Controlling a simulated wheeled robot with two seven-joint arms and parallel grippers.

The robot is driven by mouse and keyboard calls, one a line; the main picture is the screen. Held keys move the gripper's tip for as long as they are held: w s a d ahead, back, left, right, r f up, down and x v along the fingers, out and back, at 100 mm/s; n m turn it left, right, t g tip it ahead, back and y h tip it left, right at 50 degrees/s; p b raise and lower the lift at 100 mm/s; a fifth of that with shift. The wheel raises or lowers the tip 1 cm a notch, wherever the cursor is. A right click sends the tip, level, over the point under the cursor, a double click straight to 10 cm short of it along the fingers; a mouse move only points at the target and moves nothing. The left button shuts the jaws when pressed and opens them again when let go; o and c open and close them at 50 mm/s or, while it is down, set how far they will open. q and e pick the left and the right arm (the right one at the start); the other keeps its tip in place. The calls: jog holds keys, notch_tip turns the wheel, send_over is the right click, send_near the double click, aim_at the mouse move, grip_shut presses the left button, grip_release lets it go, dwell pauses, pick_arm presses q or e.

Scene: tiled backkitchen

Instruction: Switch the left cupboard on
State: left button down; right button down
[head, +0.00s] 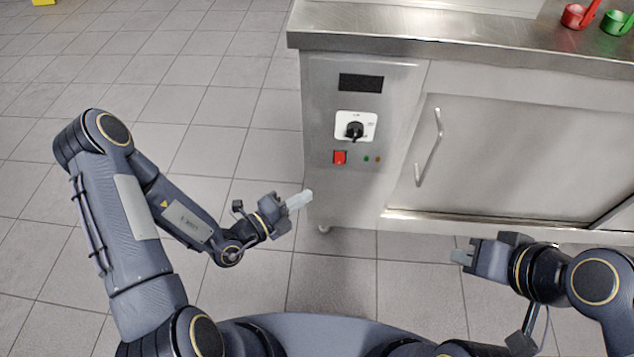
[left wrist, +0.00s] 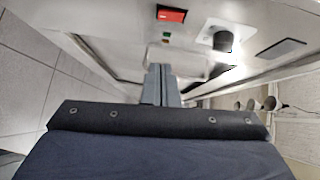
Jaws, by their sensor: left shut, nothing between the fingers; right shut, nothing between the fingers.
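The cupboard (head: 375,210) is a stainless steel unit with a control panel at its left end. In the left wrist view the red switch (left wrist: 171,14) and the knob (left wrist: 222,39) show at the top. My left gripper (head: 306,197) is shut and empty, below and left of the red switch, apart from it. My right gripper (head: 457,257) is shut and empty, low in front of the cupboard door.
A sliding door (head: 520,160) with a long handle (head: 429,147) is right of the panel. The steel worktop (head: 450,48) overhangs the panel. Red (head: 577,16) and green (head: 616,22) scoops or cups stand on it. Tiled floor (head: 190,80) is clear at left.

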aim_at(342, 163)
pick_arm(q)
jog(key=shift+w+a+b+x, duration=0.3)
jog(key=shift+b+x, duration=0.25)
jog(key=shift+x, duration=1.45)
jog(key=shift+w+a+b+x, duration=0.35)
jog(key=shift+b+x, duration=0.25)
jog(key=shift+x, duration=1.45)
jog(key=shift+w+a+b+x, duration=0.3)
jog(key=shift+b+x, duration=0.25)
jog(key=shift+x, duration=1.45)
jog(key=shift+f, duration=0.1)
jog(key=shift+w+f+b, duration=0.25)
jog(key=shift+f+b, duration=0.05)
jog(key=shift+r, duration=0.25)
jog(key=shift+s+a, duration=0.1)
